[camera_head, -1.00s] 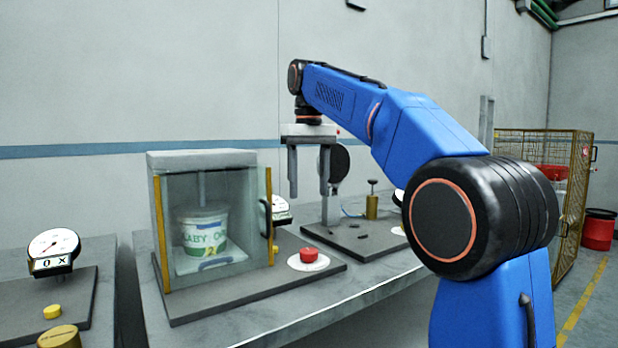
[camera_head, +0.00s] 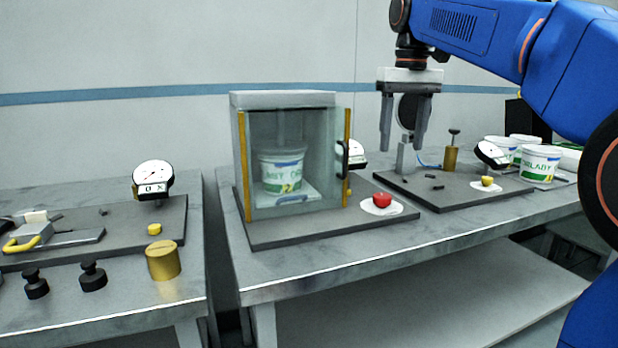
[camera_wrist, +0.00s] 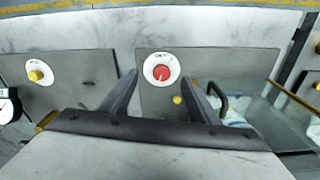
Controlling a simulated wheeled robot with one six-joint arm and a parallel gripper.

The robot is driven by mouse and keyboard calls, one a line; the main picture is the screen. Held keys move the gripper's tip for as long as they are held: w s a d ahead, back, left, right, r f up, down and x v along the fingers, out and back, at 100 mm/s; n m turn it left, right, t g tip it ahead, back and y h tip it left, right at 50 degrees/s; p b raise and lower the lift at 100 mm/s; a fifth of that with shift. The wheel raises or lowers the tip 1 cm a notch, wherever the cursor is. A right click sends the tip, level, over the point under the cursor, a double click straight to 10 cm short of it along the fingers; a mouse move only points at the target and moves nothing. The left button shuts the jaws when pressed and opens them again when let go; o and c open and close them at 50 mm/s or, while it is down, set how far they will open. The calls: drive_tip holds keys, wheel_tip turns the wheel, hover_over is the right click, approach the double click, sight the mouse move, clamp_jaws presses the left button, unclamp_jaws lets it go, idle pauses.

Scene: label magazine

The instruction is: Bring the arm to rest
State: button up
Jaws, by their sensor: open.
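My gripper (camera_head: 404,122) hangs fingers down above the right-hand plate of the bench, with its two fingers apart and nothing between them. My blue arm reaches it from the right side of the head view. In the wrist view my gripper (camera_wrist: 160,88) is open and empty, with the red button (camera_wrist: 161,72) on its white disc seen between and beyond the fingers. The same red button (camera_head: 381,200) stands in front of the clear cabinet in the head view.
A clear cabinet (camera_head: 283,99) with yellow posts holds a labelled white tub (camera_head: 282,171). Several similar tubs (camera_head: 539,163) stand at the right. A dial gauge (camera_head: 153,174), a brass cylinder (camera_head: 163,261) and black weights (camera_head: 92,275) are on the left bench. A gap separates the benches.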

drive_tip(key=s+d+f+m+t, duration=0.1)
drive_tip(key=s+d+f+t, duration=0.1)
drive_tip(key=s+f, duration=1.2)
drive_tip(key=s+d+f+t, duration=0.2)
drive_tip(key=s+f, duration=1.2)
drive_tip(key=f, duration=0.7)
drive_tip(key=shift+s+d+m, duration=0.35)
drive_tip(key=shift+d+m, duration=0.05)
drive_tip(key=shift+d, duration=0.3)
wheel_tip(320, 180, up, 37)
drive_tip(key=n+g, duration=0.5)
drive_tip(key=n, duration=0.2)
hover_over(383, 195)
wheel_tip(383, 195, down, 17)
drive_tip(key=shift+f, duration=0.1)
drive_tip(key=c, duration=1)
